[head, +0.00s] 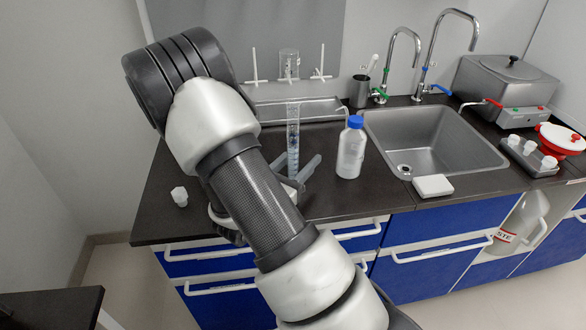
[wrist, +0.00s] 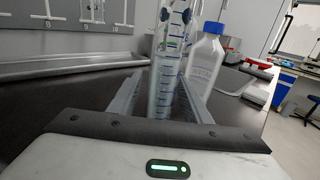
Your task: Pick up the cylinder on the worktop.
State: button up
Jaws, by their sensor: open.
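A clear graduated cylinder (head: 293,130) with blue markings stands upright on the dark worktop (head: 350,205). In the wrist view the cylinder (wrist: 166,82) stands between the two fingers of my gripper (wrist: 162,88). My gripper is open, with a finger on each side of the cylinder and not closed on it. In the head view my gripper (head: 298,166) is low over the worktop at the cylinder's lower part. The cylinder's base is hidden in both views, and I cannot tell whether a finger touches it.
A blue-capped bottle (head: 351,148) stands close to the right of the cylinder, also in the wrist view (wrist: 206,58). A sink (head: 440,140) lies further right, with a white block (head: 433,185) at its front. A small white piece (head: 179,196) lies left. A metal tray (head: 295,109) is behind.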

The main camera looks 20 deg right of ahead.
grip_shut()
jog(key=shift+r, duration=0.1)
